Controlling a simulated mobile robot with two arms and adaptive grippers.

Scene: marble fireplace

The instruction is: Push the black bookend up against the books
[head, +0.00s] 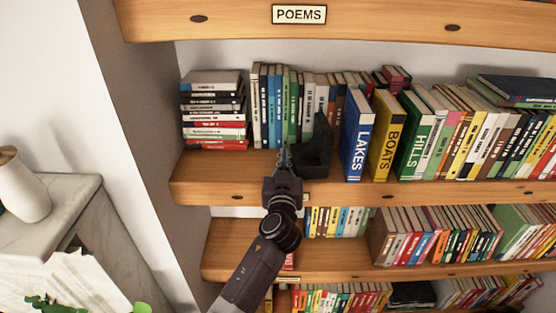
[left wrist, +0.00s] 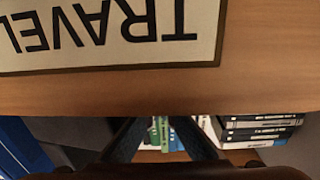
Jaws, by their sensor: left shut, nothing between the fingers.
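The black bookend (head: 314,150) stands upright on the upper shelf, just left of the leaning blue LAKES book (head: 357,135). A narrow gap seems to lie between them. My left gripper (head: 284,157) is shut and empty at the shelf's front edge, close beside the bookend's left side; I cannot tell if they touch. In the left wrist view, my left fingers (left wrist: 160,138) show dark at the bottom, with a dark grey surface, likely the bookend (left wrist: 75,132), to their left and a blue book (left wrist: 20,145) beyond it. My right gripper is not in view.
A row of thinner books (head: 272,108) stands behind, with a flat stack (head: 213,115) at the far left. BOATS (head: 386,137) and HILLS (head: 412,137) stand right of LAKES. A TRAVEL label (left wrist: 110,35) is on wood in the left wrist view. Lower shelves hold more books.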

